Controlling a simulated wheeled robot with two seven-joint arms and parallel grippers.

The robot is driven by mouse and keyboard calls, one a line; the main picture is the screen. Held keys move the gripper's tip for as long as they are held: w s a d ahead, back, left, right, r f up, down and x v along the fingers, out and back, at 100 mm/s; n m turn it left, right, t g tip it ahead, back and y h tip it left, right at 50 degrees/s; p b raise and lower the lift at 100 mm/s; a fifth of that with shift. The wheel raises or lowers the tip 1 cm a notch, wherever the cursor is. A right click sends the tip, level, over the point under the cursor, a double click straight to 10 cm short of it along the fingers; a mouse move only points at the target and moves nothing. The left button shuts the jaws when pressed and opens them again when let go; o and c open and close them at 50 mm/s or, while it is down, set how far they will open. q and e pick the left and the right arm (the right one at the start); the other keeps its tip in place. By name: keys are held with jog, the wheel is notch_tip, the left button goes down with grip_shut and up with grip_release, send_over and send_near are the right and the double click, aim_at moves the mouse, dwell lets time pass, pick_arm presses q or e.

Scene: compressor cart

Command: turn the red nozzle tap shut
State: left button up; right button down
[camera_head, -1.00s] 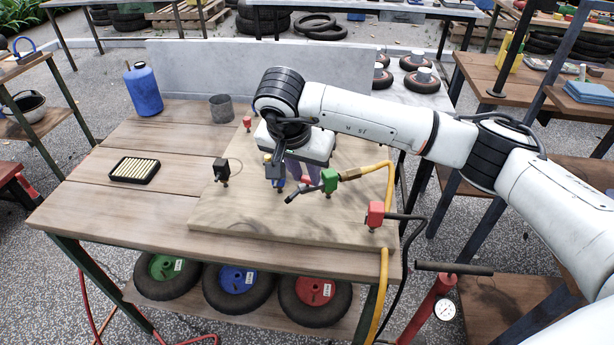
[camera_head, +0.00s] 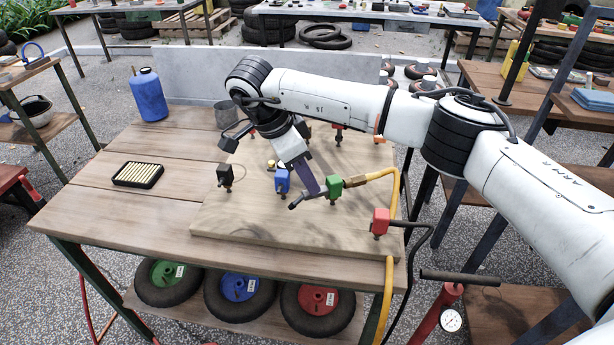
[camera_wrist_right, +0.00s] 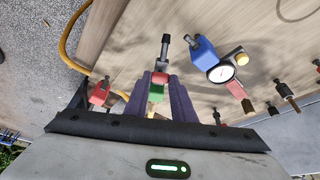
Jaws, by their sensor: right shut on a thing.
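The inflator nozzle lies over the board, with a green block (camera_head: 335,188) and a black tip (camera_head: 297,203). In the right wrist view the red nozzle tap (camera_wrist_right: 160,77) sits between my fingertips, just above the green block (camera_wrist_right: 155,92). My right gripper (camera_head: 314,189) has purple fingers, tilted down to the right beside the green block. It also shows in the right wrist view (camera_wrist_right: 160,80), shut on the red tap. The fingers hide the tap in the head view. My left gripper is not in view.
A blue block (camera_head: 282,181) with a gauge (camera_wrist_right: 221,72) stands close left of the nozzle. A black block (camera_head: 225,176) is further left. A red block (camera_head: 380,222) with a black hose stands at the board's right corner. A yellow hose (camera_head: 391,215) runs from the nozzle over the table edge.

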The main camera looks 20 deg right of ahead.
jog(key=shift+m, duration=0.3)
jog(key=c, duration=1.8)
grip_release()
jog(key=shift+o, duration=0.2)
jog(key=shift+r, duration=0.1)
jog(key=v, duration=1)
jog(key=shift+a, duration=0.1)
